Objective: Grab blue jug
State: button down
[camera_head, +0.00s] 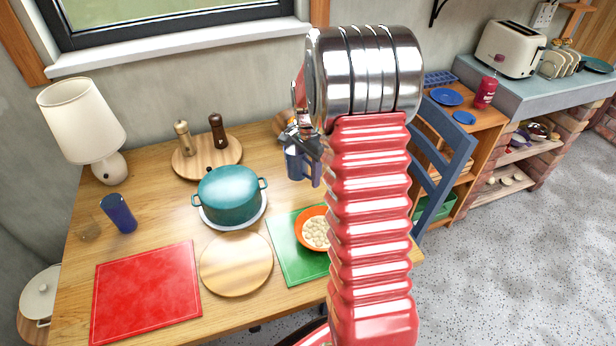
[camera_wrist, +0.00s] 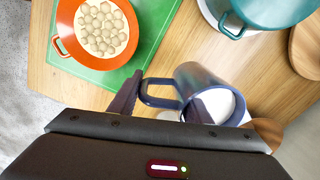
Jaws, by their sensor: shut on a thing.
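The blue jug (camera_head: 297,168) is beside the right side of the teal pot, partly hidden by my gripper and arm in the head view. In the wrist view the jug (camera_wrist: 193,76) shows its handle pointing left and something white inside. My gripper (camera_head: 311,147) is at the jug's upper part. In the wrist view a dark finger lies against the handle, and the gripper is shut on the jug. The far finger is mostly hidden. I cannot tell whether the jug touches the table.
The wooden table (camera_head: 150,218) also holds a teal lidded pot (camera_head: 228,194), an orange bowl (camera_head: 314,230) on a green board (camera_head: 283,250), a round wooden board (camera_head: 236,265), a red board (camera_head: 147,293), a blue cup (camera_head: 119,213) and a lamp (camera_head: 82,120). A blue chair (camera_head: 444,150) stands right.

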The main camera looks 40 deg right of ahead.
jog(key=shift+r, duration=0.5)
jog(key=shift+r, duration=0.1)
dwell(0.6)
